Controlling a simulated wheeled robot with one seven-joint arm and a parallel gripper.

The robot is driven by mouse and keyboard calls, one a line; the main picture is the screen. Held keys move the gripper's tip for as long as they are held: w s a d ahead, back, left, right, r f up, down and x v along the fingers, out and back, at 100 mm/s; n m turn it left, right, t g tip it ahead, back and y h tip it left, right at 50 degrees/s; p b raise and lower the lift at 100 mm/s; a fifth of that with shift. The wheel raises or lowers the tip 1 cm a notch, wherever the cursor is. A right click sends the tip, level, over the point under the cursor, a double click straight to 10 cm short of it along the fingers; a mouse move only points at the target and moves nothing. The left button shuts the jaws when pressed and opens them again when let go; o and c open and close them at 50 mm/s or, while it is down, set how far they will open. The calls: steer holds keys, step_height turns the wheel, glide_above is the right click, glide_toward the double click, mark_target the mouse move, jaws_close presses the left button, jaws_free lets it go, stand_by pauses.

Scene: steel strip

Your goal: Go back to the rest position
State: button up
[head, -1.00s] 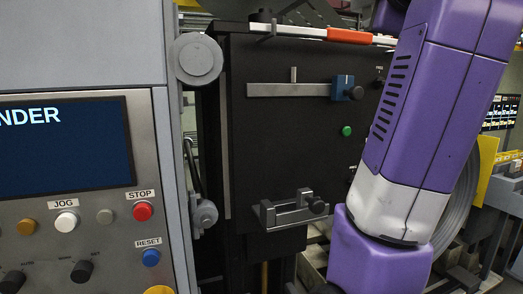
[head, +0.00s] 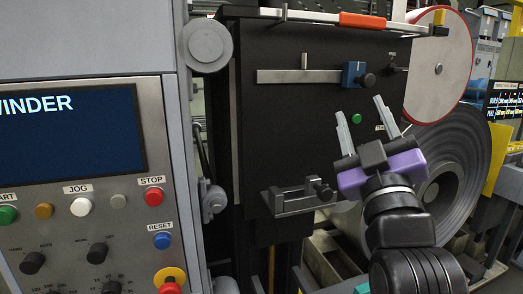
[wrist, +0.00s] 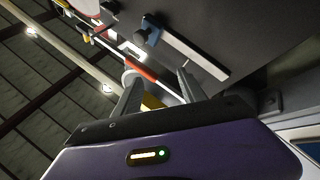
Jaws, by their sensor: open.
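My gripper (head: 362,118) is in the lower right of the head view, in front of the black machine panel (head: 300,130). Its two grey fingers point up and stand apart, with nothing between them. It also shows in the wrist view (wrist: 157,88), where the fingers are spread and empty. Behind the fingers are the panel's red-orange handle and a blue block on a rail.
A control console (head: 90,215) with a screen and several buttons fills the left. On the panel are a blue block (head: 354,75), a green button (head: 357,119) and a grey bracket (head: 297,198). A large steel coil (head: 463,165) stands behind my gripper at right.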

steer(key=s+d+f+m+g+y+p, duration=0.1)
steer(key=s+f+m, duration=0.1)
steer(key=s+f, duration=0.75)
steer(key=s+f+m+g+y, duration=0.1)
steer(key=s+f, duration=0.4)
steer(key=f, duration=0.9)
steer(key=s+d+f+m+g, duration=0.1)
steer(key=s+f+g, duration=0.1)
steer(key=s+f, duration=0.3)
steer(key=s+f+m+g+p, duration=0.1)
steer(key=s+f+g, duration=0.2)
steer(key=s, duration=1.1)
steer(key=s+d+f+m+g+h+p, duration=0.1)
steer(key=s+f+g, duration=0.1)
steer(key=s+f, duration=0.5)
steer(key=s, duration=0.2)
steer(key=shift+s+d+f+m+g, duration=0.3)
steer(key=shift+s+f+g, duration=0.05)
steer(key=shift+g, duration=0.05)
